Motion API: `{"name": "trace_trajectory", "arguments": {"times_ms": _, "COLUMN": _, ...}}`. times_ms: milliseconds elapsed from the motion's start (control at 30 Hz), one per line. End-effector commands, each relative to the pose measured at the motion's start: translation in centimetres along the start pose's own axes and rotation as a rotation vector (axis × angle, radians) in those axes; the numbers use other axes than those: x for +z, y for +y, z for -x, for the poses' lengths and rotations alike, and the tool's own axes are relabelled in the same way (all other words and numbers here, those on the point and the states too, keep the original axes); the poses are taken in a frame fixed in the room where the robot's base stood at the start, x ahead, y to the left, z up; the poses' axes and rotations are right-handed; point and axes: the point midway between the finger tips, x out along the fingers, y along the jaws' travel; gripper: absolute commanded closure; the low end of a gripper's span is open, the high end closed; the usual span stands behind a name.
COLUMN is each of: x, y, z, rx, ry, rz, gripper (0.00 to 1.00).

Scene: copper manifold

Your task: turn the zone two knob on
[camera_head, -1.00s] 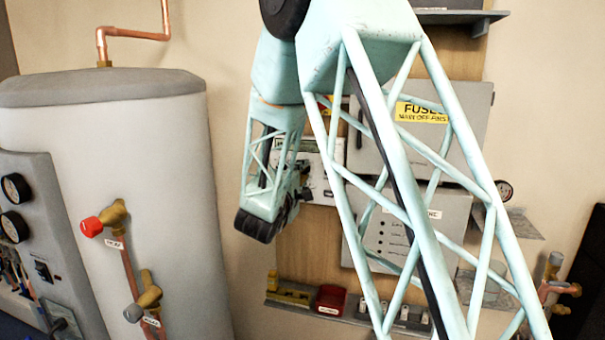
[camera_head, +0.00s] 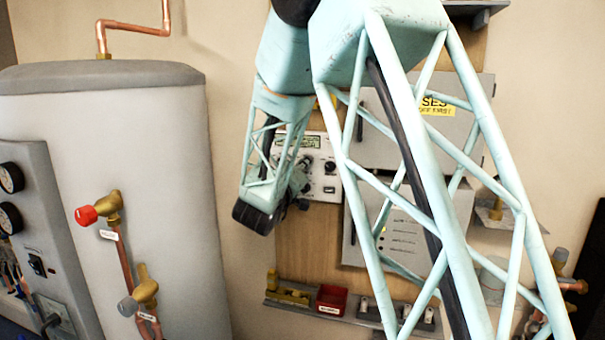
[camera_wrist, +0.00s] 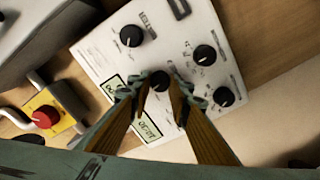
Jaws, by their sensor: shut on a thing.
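The white control panel (camera_head: 330,196) shows in the head view behind my arm, partly covered. In the wrist view the panel (camera_wrist: 100,48) fills the middle, tilted, with several black knobs. My gripper (camera_wrist: 160,91) has its two fingers on either side of one black knob (camera_wrist: 159,80) and is shut on it. Other black knobs sit at the upper left (camera_wrist: 131,36), to the right (camera_wrist: 204,55) and at the lower right (camera_wrist: 223,97). The labels are too blurred to tell which knob is zone two.
A display (camera_wrist: 149,132) lies close to the fingers. A red knob on a yellow box (camera_wrist: 44,116) is at the left of the wrist view. In the head view, grey fuse boxes (camera_head: 465,133) stand right of the panel, and a shelf (camera_head: 350,311) runs below.

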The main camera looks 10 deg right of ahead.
Motion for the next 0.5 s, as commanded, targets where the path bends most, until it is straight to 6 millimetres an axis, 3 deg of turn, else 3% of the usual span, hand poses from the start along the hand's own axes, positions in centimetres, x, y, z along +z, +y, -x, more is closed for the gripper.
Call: {"name": "trace_trajectory", "arguments": {"times_ms": 500, "x": 0.07, "y": -0.09, "z": -0.03, "rx": 0.002, "ry": 0.002, "rz": -0.458, "gripper": 0.93}}
